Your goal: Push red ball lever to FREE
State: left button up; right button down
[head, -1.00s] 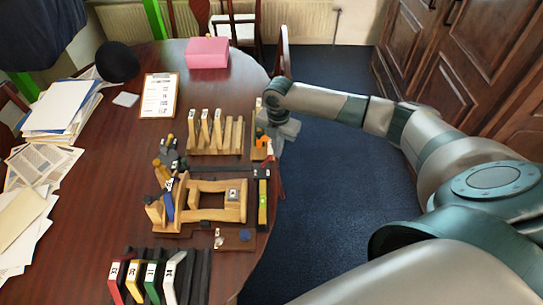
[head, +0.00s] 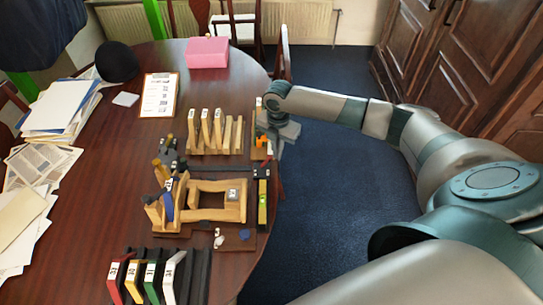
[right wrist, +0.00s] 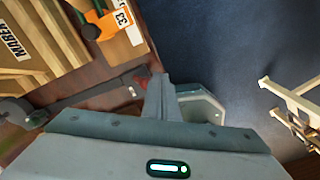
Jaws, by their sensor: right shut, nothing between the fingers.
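In the right wrist view a dark grey lever bar (right wrist: 85,98) runs from a dark pivot at the left toward my gripper. A dull red end, apparently the red ball (right wrist: 142,76), shows at its right, close beside my fingers. My right gripper (right wrist: 160,92) is shut and empty; I cannot tell whether it touches the ball. In the head view my right gripper (head: 275,152) is at the table's right edge, beside the wooden fixture (head: 215,186). No FREE marking is readable. My left gripper is not in view.
An orange piece with a black knob, on a block marked 33 (right wrist: 122,20), lies near the fingers. A wooden rack (head: 230,135) stands behind, and coloured labelled blocks (head: 150,280) stand in front. Right of the table is open blue floor.

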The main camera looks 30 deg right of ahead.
aim_at(269, 156)
jog(key=shift+f+b, duration=0.35)
jog(key=shift+f, duration=0.6)
dwell(0.3)
jog(key=shift+w+a, duration=0.3)
jog(key=shift+a, duration=0.25)
dwell(0.4)
jog(key=shift+w+a, duration=0.2)
jog(key=shift+a, duration=0.1)
jog(key=shift+w+a, duration=0.55)
jog(key=shift+a, duration=0.3)
jog(key=shift+s+d, duration=0.15)
jog(key=shift+d, duration=0.1)
jog(key=shift+s+d+p, duration=0.2)
jog(key=shift+d+p, duration=0.05)
jog(key=shift+p, duration=0.15)
jog(key=shift+r, duration=0.1)
